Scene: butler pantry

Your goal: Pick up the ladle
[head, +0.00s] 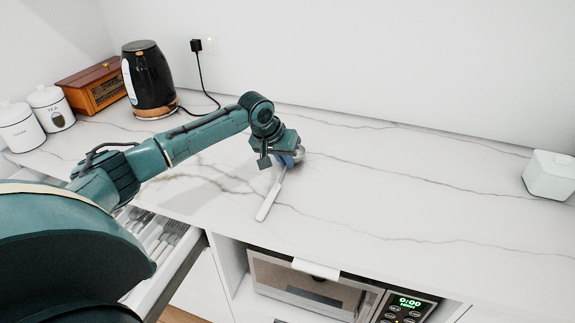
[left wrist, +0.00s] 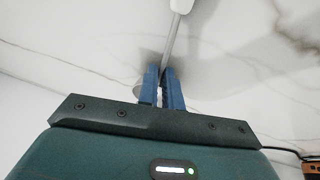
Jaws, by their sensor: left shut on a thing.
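The ladle (head: 268,203) is on or just above the white marble counter, its pale handle pointing toward the counter's front edge. Its metal bowl (head: 299,153) shows in part beside my left gripper (head: 287,160). In the left wrist view, the blue fingers of my left gripper (left wrist: 162,88) are shut on the thin metal shaft of the ladle (left wrist: 173,40), with the white handle running up out of the picture. The bowl is mostly hidden behind the fingers. I cannot tell whether the ladle touches the counter. My right gripper is not in view.
A black kettle (head: 147,80), a wooden box-like radio (head: 92,87) and white canisters (head: 50,107) stand at the back left. A white container (head: 550,175) stands at the right. An open drawer (head: 165,255) and a microwave (head: 320,285) are below. The counter's right half is mostly clear.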

